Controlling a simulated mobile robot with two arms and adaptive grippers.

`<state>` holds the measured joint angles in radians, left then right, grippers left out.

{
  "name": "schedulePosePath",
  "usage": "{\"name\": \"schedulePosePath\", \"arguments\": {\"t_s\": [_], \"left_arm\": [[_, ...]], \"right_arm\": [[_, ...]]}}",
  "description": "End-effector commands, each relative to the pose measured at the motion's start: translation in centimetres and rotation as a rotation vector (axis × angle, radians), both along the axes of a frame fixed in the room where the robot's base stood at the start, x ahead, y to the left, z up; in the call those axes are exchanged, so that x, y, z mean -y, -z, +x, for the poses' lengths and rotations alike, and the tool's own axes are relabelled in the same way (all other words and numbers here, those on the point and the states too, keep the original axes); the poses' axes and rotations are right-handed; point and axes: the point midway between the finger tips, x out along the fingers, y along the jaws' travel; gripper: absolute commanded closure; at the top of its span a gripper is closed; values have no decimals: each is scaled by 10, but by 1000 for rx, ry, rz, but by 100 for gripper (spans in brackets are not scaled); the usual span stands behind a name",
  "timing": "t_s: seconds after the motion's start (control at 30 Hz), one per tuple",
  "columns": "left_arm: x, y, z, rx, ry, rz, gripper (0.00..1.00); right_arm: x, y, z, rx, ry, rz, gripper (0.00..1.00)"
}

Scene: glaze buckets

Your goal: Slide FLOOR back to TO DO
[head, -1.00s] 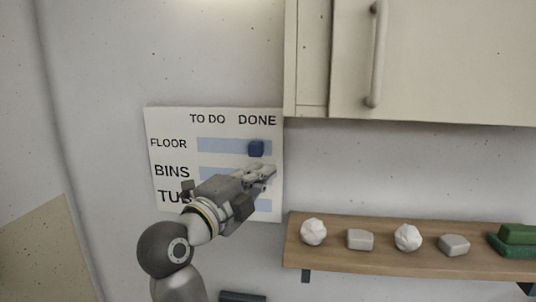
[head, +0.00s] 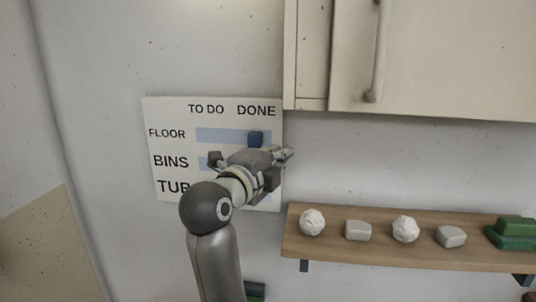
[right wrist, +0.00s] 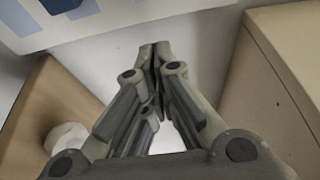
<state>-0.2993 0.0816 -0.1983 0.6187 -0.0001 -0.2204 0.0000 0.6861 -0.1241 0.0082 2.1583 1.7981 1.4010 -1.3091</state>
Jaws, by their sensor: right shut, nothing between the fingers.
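A white chart (head: 170,112) on the wall has TO DO and DONE columns and rows FLOOR, BINS and one starting TU. The FLOOR row has a light blue strip (head: 225,135) with a dark blue slider block (head: 256,138) under DONE. My right gripper (head: 288,155) is shut and empty, at the chart's right edge, a little right of and below the FLOOR block. My forearm hides much of the lower rows. A dark block (head: 215,160) shows beside the wrist on the BINS row. In the right wrist view my shut fingertips (right wrist: 155,48) lie below the chart edge (right wrist: 120,28). My left gripper is not seen.
A wall cabinet (head: 430,60) hangs just right of and above the chart. A wooden shelf (head: 380,250) below holds white crumpled balls (head: 312,222), pale blocks (head: 358,230) and green items (head: 514,232). The wall between cabinet and shelf is clear.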

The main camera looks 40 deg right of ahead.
Motion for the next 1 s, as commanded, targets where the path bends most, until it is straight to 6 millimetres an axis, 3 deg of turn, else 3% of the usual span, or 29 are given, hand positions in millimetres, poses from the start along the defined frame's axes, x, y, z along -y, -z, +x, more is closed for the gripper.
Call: {"name": "schedulePosePath", "arguments": {"t_s": [0.2,0.5,1.0], "left_arm": [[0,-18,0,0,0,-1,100],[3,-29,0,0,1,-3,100],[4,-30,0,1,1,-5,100]], "right_arm": [[45,-3,15,-5,4,-2,100],[20,-1,44,-4,-1,-1,100],[20,0,50,-3,0,-1,100]]}}
